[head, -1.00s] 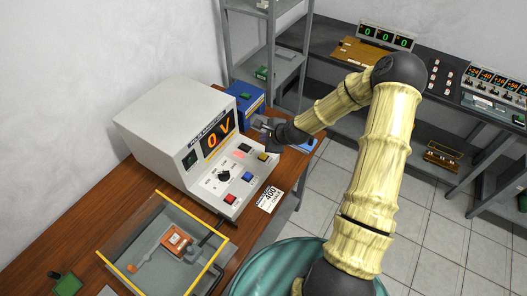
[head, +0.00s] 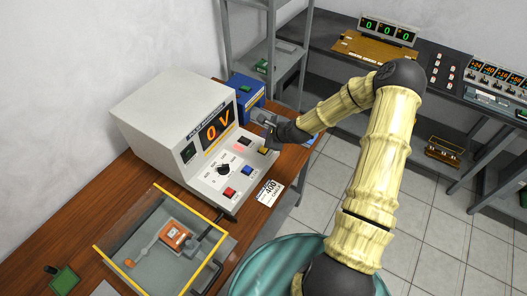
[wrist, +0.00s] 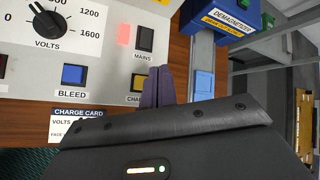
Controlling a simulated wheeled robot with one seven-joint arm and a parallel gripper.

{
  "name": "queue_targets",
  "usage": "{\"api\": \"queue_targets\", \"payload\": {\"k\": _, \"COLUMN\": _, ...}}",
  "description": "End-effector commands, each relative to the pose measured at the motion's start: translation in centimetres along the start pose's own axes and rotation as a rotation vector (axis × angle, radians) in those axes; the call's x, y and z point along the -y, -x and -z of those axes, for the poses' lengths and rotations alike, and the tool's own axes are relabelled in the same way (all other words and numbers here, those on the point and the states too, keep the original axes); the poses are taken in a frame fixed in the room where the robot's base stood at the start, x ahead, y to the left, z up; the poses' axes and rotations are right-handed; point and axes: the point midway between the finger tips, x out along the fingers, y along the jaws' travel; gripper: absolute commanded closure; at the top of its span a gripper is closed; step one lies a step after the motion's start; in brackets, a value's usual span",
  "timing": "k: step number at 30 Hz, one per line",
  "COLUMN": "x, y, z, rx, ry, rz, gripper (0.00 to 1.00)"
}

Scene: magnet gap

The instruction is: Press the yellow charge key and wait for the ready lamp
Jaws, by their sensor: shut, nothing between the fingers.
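The grey charger box (head: 165,110) stands on the wooden bench, its display (head: 215,132) reading 0 V. The yellow charge key (head: 262,150) is at the right of its sloped panel; it also shows in the wrist view (wrist: 138,83), partly behind my fingers. My gripper (head: 262,118) is shut and empty, beside the key; its purple-grey fingertips (wrist: 158,86) are just right of the key in the wrist view. I cannot tell whether they touch the panel. A red lamp (wrist: 123,35) glows beside the black MAINS switch (wrist: 145,39). I cannot identify the ready lamp.
The blue BLEED key (wrist: 73,74), VOLTS knob (wrist: 47,24) and red key (head: 229,191) share the panel. A blue demagnetizer (head: 247,92) stands close behind my gripper. A clear-sided tray (head: 160,250) with an orange part is at front left. The charge card (head: 268,192) lies in front.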

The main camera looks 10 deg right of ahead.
Motion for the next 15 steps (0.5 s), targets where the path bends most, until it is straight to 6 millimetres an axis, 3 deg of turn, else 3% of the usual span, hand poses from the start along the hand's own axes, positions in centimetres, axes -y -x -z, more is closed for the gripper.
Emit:
{"api": "queue_targets", "payload": {"k": 7, "x": -1.8, "y": -2.4, "z": 1.9, "rx": -0.001, "ry": -0.003, "rz": 0.001, "gripper": 1.0}}
{"api": "queue_targets", "payload": {"k": 15, "x": -2.8, "y": -3.7, "z": 2.0, "rx": 0.005, "ry": 0.006, "rz": -0.005, "gripper": 1.0}}
